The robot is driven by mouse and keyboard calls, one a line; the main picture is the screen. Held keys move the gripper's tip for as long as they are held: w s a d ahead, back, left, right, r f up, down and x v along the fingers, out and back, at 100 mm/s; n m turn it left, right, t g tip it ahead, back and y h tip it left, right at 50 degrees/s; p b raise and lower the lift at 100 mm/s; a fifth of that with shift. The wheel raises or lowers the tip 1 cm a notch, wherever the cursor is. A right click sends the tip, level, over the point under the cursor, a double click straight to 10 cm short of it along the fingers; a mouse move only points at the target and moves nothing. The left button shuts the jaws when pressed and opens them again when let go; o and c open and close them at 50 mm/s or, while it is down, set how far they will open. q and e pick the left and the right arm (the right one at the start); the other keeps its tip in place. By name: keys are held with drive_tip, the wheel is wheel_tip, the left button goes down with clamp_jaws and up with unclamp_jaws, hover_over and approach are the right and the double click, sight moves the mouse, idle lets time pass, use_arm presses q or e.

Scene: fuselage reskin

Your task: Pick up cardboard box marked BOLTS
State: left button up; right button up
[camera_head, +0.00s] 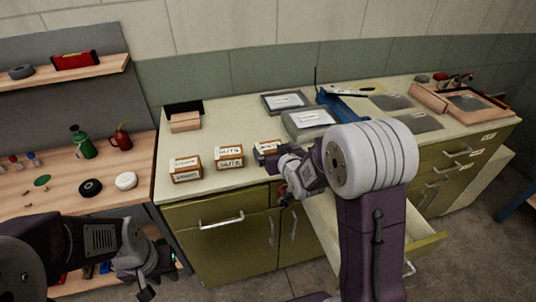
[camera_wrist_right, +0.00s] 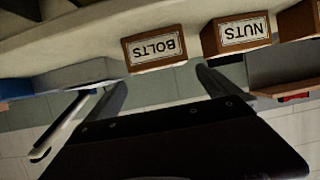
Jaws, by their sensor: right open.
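The cardboard box marked BOLTS (camera_wrist_right: 153,50) shows in the right wrist view with its label upside down. In the head view a brown box with a white label (camera_head: 266,147) stands at the right end of a row on the worktop, partly hidden by my right gripper. My right gripper (camera_head: 283,186) is beside it; in the right wrist view its fingers (camera_wrist_right: 160,80) are apart, with the BOLTS box beyond the tips and nothing between them. My left gripper (camera_head: 155,277) is low at the left, away from the boxes; its jaws are unclear.
The NUTS box (camera_wrist_right: 242,33) is close beside the BOLTS box. Another labelled box (camera_head: 186,169) stands further left. Grey trays (camera_head: 308,120) and a blue tool (camera_head: 345,104) lie behind my right arm. A drawer (camera_head: 425,243) is open below the worktop (camera_head: 222,125).

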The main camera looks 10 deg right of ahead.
sight(270, 146)
drive_tip(key=x, duration=0.6)
drive_tip(key=shift+f, duration=0.45)
drive_tip(key=shift+s+r, duration=0.1)
drive_tip(key=shift+s, duration=0.05)
drive_tip(key=c, duration=1.8)
drive_tip(key=shift+o, duration=0.2)
wheel_tip(270, 146, up, 4)
drive_tip(key=shift+r+p, duration=0.2)
drive_tip(key=shift+p, duration=0.15)
drive_tip(key=s+d+r+p, duration=0.2)
drive_tip(key=s+d+r, duration=0.4)
drive_tip(key=s+d, duration=0.2)
drive_tip(key=shift+d+r, duration=0.25)
drive_tip(key=shift+r, duration=0.05)
